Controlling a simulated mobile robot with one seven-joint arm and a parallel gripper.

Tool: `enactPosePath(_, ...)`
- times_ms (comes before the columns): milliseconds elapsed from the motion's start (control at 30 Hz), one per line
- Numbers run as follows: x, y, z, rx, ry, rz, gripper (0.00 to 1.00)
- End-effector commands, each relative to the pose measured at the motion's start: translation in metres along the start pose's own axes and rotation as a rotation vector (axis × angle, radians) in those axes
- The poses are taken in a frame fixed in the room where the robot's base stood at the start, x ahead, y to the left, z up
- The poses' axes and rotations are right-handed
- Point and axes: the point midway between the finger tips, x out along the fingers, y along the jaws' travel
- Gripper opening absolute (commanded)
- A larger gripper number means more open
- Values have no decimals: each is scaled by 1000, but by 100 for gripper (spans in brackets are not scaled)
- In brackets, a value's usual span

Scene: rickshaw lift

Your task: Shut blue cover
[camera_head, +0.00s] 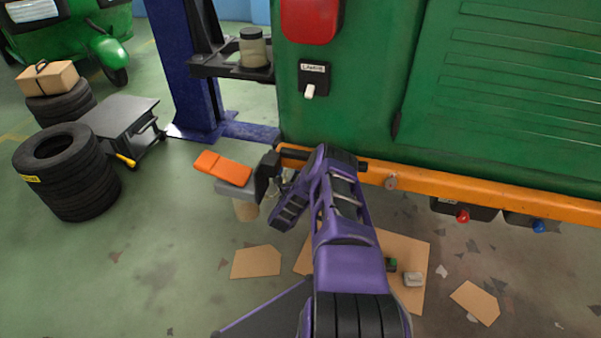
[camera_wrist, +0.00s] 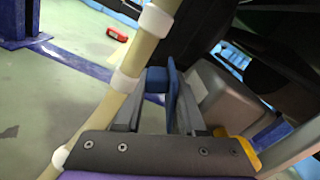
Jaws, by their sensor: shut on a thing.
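In the wrist view my gripper (camera_wrist: 163,90) has its two grey fingers around a blue piece (camera_wrist: 156,82), which looks like the blue cover; the fingers are closed on it. Only a small part of the blue piece shows, so its angle and what it is fixed to are unclear. A grey box (camera_wrist: 228,103) stands just right of the fingers. In the head view my purple arm reaches down beside the orange bumper (camera_head: 450,196), and its bent wrist hides the fingertips and the blue piece.
A pale pipe (camera_wrist: 125,82) with white joints runs close left of the fingers. An orange flap (camera_head: 222,168) is above a grey part (camera_head: 236,190), left of my wrist. A red knob (camera_head: 463,216) and a blue knob (camera_head: 538,226) hang under the bumper. Tyres (camera_head: 68,170) stand left.

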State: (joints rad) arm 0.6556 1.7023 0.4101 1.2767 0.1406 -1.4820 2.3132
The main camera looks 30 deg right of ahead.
Motion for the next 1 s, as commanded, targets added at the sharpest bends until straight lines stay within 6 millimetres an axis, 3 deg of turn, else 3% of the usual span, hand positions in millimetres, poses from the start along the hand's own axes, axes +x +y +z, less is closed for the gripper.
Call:
enactPosePath(500,-2,1,-2,21,5,5,0)
enactPosePath(533,-2,1,-2,21,5,5,41)
enactPosePath(633,-1,1,-2,20,4,5,59)
enactPosePath(1000,0,1,1,-19,-1,2,61)
